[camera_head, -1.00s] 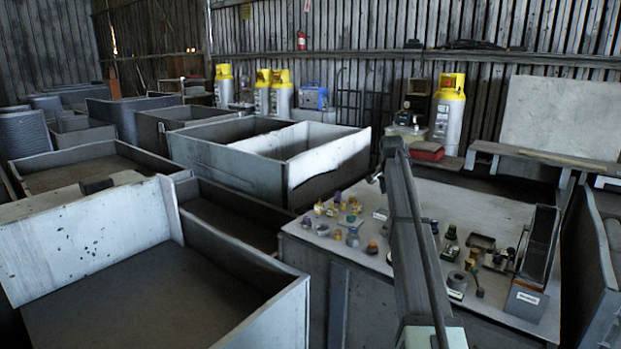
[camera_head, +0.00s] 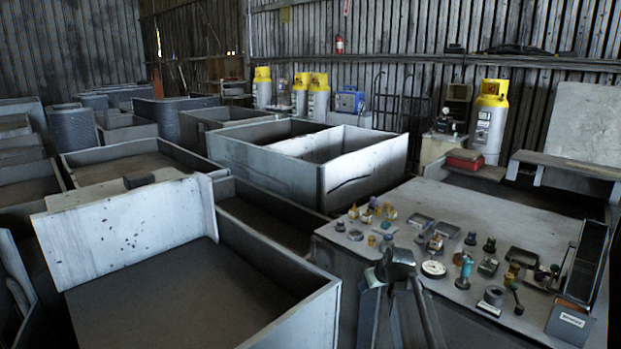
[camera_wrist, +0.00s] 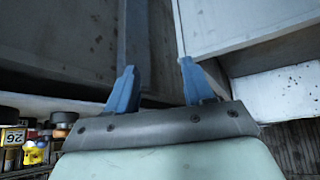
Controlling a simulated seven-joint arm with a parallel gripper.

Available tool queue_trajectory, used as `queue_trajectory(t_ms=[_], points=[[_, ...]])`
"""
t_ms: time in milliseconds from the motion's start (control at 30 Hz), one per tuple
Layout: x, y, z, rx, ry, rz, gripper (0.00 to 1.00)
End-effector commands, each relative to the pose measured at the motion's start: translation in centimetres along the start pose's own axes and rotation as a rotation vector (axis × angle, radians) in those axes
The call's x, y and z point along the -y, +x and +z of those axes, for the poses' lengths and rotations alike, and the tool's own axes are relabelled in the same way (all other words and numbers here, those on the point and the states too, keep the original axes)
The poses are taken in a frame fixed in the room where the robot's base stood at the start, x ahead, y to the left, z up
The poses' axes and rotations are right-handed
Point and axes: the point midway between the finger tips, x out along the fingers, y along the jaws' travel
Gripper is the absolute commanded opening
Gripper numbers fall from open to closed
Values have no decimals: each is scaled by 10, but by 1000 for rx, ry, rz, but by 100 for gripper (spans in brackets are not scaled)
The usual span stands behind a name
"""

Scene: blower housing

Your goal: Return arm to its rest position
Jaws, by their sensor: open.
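My gripper (camera_wrist: 157,72) shows in the wrist view with two blue fingers spread apart and nothing between them. Beyond the fingers are grey panels of a large bin or housing, out of reach of the fingertips as far as I can tell. In the head view, part of my own arm stands at the front left edge of the workbench (camera_head: 480,215). I cannot make out the fingertips there.
Small fittings and a white-faced gauge (camera_head: 433,268) crowd the bench. A black upright holder (camera_head: 585,262) stands at its right. An open grey bin (camera_head: 330,318) fills the front left, with more bins behind. Yellow-topped cylinders (camera_head: 490,118) stand at the back.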

Motion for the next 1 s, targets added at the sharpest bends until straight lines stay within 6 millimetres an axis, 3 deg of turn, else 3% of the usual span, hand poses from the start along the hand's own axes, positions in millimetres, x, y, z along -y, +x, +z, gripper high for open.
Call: queue_trajectory(t_ms=[267,600,1000], points=[[21,51,76,123,38,-32,52],[54,110,195,326,122,-64,52],[98,146,339,567,209,-81,52]])
